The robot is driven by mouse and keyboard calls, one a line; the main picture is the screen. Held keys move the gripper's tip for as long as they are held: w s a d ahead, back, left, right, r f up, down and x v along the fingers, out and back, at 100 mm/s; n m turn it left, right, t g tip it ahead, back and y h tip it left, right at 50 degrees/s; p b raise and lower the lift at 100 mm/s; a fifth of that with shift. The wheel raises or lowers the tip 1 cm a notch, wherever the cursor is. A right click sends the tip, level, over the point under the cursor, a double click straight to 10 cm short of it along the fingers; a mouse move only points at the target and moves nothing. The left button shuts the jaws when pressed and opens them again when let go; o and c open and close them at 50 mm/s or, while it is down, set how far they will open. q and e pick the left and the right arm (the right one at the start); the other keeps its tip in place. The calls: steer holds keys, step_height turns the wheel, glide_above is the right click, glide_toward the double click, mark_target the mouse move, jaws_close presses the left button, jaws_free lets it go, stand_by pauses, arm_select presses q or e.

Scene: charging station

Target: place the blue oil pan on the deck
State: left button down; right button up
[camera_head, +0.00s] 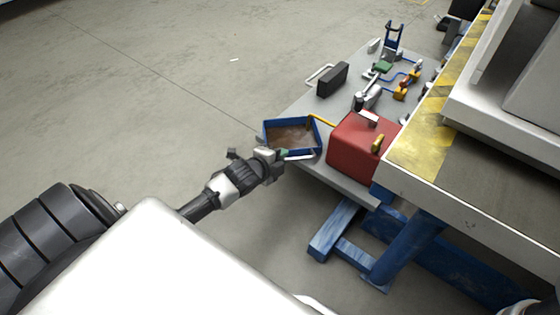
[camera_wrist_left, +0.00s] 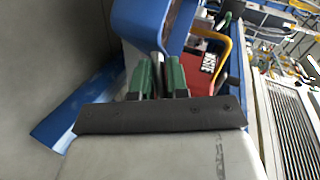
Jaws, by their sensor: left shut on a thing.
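The blue oil pan (camera_head: 320,138), a shallow open box with a brown inside, is at the near left corner of the grey deck (camera_head: 300,108). I cannot tell whether it rests on the deck or hangs just above it. My left gripper (camera_head: 284,155) is at the pan's near side. In the left wrist view its green fingers (camera_wrist_left: 158,76) are shut on a thin grey part at the pan, and the blue pan wall (camera_wrist_left: 146,22) rises just beyond them. The pan's underside is hidden. My right gripper is not in view.
A red box (camera_head: 352,150) stands close right of the pan, with a yellow bar between them. A black case (camera_head: 332,79) and a tool cluster (camera_head: 385,75) are farther back. A yellow-striped ledge (camera_head: 425,140) borders the right. Open floor lies left.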

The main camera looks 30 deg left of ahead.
arm_select(q)
steer(key=c, duration=1.1)
jaws_free()
